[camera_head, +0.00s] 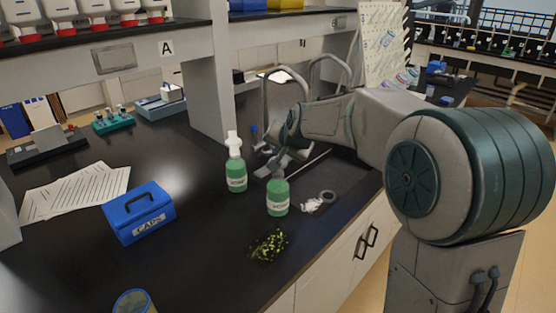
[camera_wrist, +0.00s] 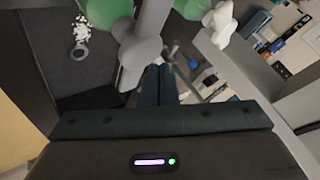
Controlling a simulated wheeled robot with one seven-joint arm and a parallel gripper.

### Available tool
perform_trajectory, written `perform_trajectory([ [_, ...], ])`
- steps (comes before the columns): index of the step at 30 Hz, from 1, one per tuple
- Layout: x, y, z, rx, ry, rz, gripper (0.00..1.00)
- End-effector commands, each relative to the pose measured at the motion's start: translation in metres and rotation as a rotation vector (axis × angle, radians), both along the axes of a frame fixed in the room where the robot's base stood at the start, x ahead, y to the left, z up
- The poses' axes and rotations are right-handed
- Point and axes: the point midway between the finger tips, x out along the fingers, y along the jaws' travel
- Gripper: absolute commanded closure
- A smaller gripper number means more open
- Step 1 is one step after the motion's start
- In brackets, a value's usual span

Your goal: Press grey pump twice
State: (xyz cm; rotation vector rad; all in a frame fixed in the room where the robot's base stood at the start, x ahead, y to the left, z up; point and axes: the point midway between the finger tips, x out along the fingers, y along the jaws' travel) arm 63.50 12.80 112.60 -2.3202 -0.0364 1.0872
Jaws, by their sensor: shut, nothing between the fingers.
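The grey pump (camera_wrist: 138,55) tops a green bottle (camera_head: 277,196) with a white label, standing upright on the black bench. In the wrist view its grey head is large, close to my fingertips and a little left of them. My gripper (camera_wrist: 160,74) is shut and empty. In the head view it is behind the grey pump, partly hidden among grey parts, so contact with the pump cannot be told. A second green bottle (camera_head: 237,176) with a white pump (camera_head: 233,140) stands just to the left; this white pump also shows in the wrist view (camera_wrist: 220,22).
White pieces and a grey ring (camera_head: 327,196) lie right of the grey-pump bottle. Yellow-green bits (camera_head: 269,244) lie in front. A blue CAPS box (camera_head: 138,213) and papers (camera_head: 75,190) are to the left. A shelf post (camera_head: 206,85) rises behind the bottles.

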Motion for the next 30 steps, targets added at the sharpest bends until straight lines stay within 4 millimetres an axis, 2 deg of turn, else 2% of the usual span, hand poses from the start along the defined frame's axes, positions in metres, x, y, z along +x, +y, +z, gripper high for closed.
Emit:
perform_trajectory([
  [5,0.000,0.000,0.004,0.001,-0.001,0.000,1.00],
  [19,0.000,0.000,0.048,0.000,-0.002,-0.001,1.00],
  [30,0.000,0.000,0.050,0.001,-0.001,0.000,1.00],
])
